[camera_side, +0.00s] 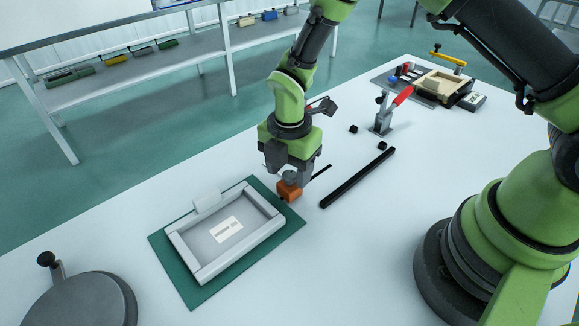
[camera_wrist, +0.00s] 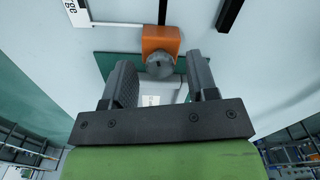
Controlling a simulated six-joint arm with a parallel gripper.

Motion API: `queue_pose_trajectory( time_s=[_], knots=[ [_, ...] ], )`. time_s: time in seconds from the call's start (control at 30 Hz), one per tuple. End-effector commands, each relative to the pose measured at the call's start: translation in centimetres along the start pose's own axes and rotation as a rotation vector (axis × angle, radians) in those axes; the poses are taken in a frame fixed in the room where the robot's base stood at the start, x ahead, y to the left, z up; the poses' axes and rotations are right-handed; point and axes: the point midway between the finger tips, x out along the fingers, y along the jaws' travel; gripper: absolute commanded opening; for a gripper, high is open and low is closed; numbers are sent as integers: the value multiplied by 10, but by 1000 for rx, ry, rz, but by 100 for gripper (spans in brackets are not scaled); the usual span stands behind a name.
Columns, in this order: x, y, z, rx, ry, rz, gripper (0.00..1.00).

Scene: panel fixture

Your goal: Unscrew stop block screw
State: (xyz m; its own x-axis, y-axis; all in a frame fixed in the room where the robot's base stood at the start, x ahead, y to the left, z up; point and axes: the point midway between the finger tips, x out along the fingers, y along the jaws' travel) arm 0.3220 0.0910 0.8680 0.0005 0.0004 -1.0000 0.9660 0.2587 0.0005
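The orange stop block (camera_side: 290,190) stands at the right corner of the panel frame (camera_side: 183,243), on or beside the green mat (camera_side: 196,295). In the wrist view the orange block (camera_wrist: 160,38) bears a rounded grey screw head (camera_wrist: 160,66). My gripper (camera_side: 290,174) points down just above the block in the side view. In the wrist view my gripper (camera_wrist: 159,62) has its two fingers apart, one on each side of the screw head, with a gap on both sides. The fingers largely hide the screw in the side view.
A black bar (camera_side: 358,177) lies right of the block. A toggle clamp with a red handle (camera_side: 402,97) and small black cubes stand behind it. A wooden tray (camera_side: 440,86) is at the back right. A round grey disc (camera_side: 85,302) is at front left.

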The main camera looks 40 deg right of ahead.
Motion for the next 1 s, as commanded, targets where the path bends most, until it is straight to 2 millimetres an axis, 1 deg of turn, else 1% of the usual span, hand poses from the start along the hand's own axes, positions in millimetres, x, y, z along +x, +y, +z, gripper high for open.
queue_pose_trajectory(
  time_s=[0.13,0.23,0.37,0.5,0.6,0.7,0.83,1.0],
  knots=[
    [-1,0,0,0,0,1,53],
    [-10,0,0,0,0,2,53],
    [-34,1,0,0,0,5,53],
    [-63,1,0,-1,0,6,53],
    [-80,1,0,0,0,5,53],
    [-92,1,0,-1,0,3,53],
    [-99,0,0,0,0,1,53],
    [-100,0,0,0,0,0,53]
  ],
)
